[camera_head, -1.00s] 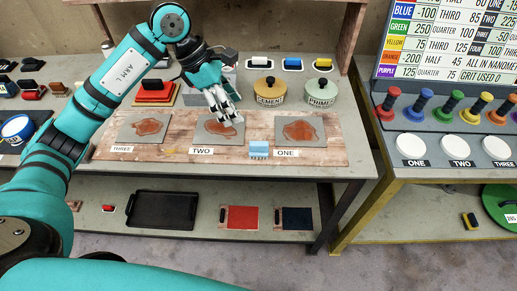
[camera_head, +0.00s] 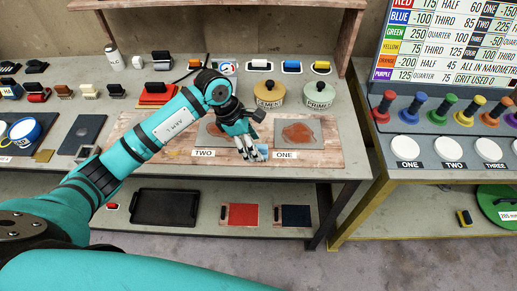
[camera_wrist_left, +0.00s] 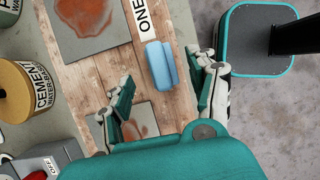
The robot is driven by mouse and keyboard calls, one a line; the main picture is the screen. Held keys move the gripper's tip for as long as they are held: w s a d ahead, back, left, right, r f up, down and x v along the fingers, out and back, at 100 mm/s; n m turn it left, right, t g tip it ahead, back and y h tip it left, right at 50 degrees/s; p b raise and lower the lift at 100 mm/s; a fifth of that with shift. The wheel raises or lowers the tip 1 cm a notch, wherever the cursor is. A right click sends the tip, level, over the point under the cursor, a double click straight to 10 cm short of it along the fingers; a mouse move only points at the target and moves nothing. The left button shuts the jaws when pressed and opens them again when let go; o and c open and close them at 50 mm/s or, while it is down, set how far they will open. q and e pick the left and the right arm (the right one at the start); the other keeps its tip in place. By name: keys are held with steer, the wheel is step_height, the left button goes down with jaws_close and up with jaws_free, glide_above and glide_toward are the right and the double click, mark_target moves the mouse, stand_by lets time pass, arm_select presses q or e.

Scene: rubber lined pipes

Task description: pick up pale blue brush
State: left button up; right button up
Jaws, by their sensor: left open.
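The pale blue brush (camera_head: 263,152) lies on the wooden board near the ONE label, partly hidden by my left gripper (camera_head: 250,152) in the head view. In the left wrist view the whole top of the brush (camera_wrist_left: 161,66) shows beside the ONE label. My left gripper (camera_wrist_left: 158,78) is open and empty, its fingers on either side of the brush in that picture. The brush appears just beyond the fingertips; I cannot tell the exact gap. My right gripper is not in view.
Grey plates with brown patches (camera_head: 297,132) lie on the board (camera_head: 330,155). The CEMENT pot (camera_head: 268,95) and PRIMER pot (camera_head: 318,95) stand behind. A black tray (camera_head: 165,207) is on the lower shelf. Another bench (camera_head: 440,175) with coloured handles stands at the right.

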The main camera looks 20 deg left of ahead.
arm_select(q)
steer(key=shift+d+f+p, duration=0.3)
steer(key=shift+d+f, duration=0.4)
steer(key=shift+f, duration=0.3)
steer(key=shift+w+d+f, duration=0.1)
steer(key=shift+f, duration=0.35)
jaws_close()
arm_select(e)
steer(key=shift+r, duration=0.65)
arm_select(q)
steer(key=shift+r, duration=0.1)
steer(key=shift+r+b, duration=0.3)
steer(key=shift+r, duration=0.15)
step_height(320, 180, up, 2)
steer(key=shift+w+b, duration=0.1)
steer(key=shift+b, duration=0.45)
steer(key=s+a+r+b, duration=0.1)
steer(key=s+a+b, duration=0.1)
steer(key=s, duration=0.6)
steer(key=s+a+r+b, duration=0.1)
steer(key=s+a+b, duration=0.1)
steer(key=s, duration=0.5)
steer(key=shift+s+b, duration=0.3)
steer(key=shift+s, duration=0.1)
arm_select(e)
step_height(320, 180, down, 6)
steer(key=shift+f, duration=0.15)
